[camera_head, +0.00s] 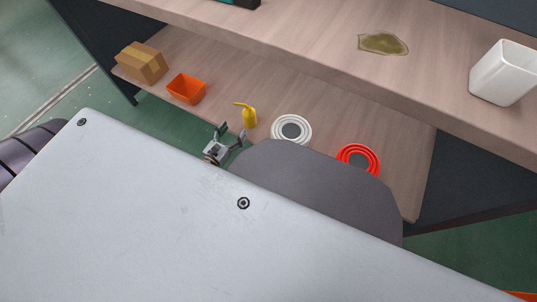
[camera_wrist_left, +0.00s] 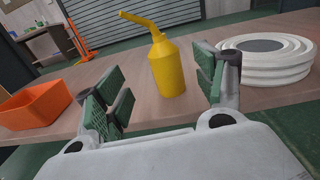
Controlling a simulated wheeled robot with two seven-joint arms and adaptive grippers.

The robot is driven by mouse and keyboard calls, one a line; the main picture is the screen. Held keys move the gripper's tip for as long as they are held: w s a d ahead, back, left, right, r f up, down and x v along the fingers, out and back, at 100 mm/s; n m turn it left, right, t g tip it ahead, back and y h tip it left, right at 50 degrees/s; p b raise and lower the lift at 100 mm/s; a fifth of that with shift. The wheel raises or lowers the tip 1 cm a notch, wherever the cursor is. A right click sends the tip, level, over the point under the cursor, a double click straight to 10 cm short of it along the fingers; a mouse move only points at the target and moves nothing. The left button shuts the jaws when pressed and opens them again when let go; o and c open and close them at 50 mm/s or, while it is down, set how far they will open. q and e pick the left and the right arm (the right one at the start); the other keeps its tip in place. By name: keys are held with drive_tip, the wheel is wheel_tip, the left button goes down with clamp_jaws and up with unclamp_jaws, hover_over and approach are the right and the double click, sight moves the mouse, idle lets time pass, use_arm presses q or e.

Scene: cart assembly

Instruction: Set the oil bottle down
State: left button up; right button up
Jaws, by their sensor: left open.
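The yellow oil bottle (camera_head: 249,117) stands upright on the lower wooden shelf (camera_head: 330,124), its thin spout leaning left. It also shows in the left wrist view (camera_wrist_left: 168,68), standing on the wood. My left gripper (camera_head: 231,132) is open at the shelf's front edge, just in front of the bottle. In the left wrist view my left gripper (camera_wrist_left: 163,100) has its green-padded fingers spread wide on both sides of the bottle, with gaps between, and touches nothing that I can see. My right gripper is not in view.
An orange bin (camera_head: 187,89) and a cardboard box (camera_head: 142,64) stand left of the bottle. A white round stack (camera_head: 291,129) and red rings (camera_head: 359,158) lie to the right. The upper shelf carries a white container (camera_head: 503,74) and a brownish flat patch (camera_head: 383,43).

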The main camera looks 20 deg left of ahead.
use_arm(q)
drive_tip(key=s+d+f+n+g+y, duration=0.2)
drive_tip(key=s+d+f+n+g, duration=0.25)
drive_tip(key=n, duration=0.85)
drive_tip(key=s+d+f+n+g+y, duration=0.1)
drive_tip(key=s+d+f+n+g, duration=0.35)
drive_tip(key=n, duration=0.85)
drive_tip(key=d+r+n+g+h, duration=0.1)
drive_tip(key=d+r+n+h, duration=0.2)
drive_tip(key=d, duration=0.3)
drive_tip(key=s+d+r+n+g+h, duration=0.1)
drive_tip(key=d+r+n+h, duration=0.2)
drive_tip(key=d+r+n, duration=0.2)
drive_tip(key=shift+d+r+n+h, duration=0.15)
drive_tip(key=shift+d+n+h, duration=0.15)
drive_tip(key=shift+d, duration=0.95)
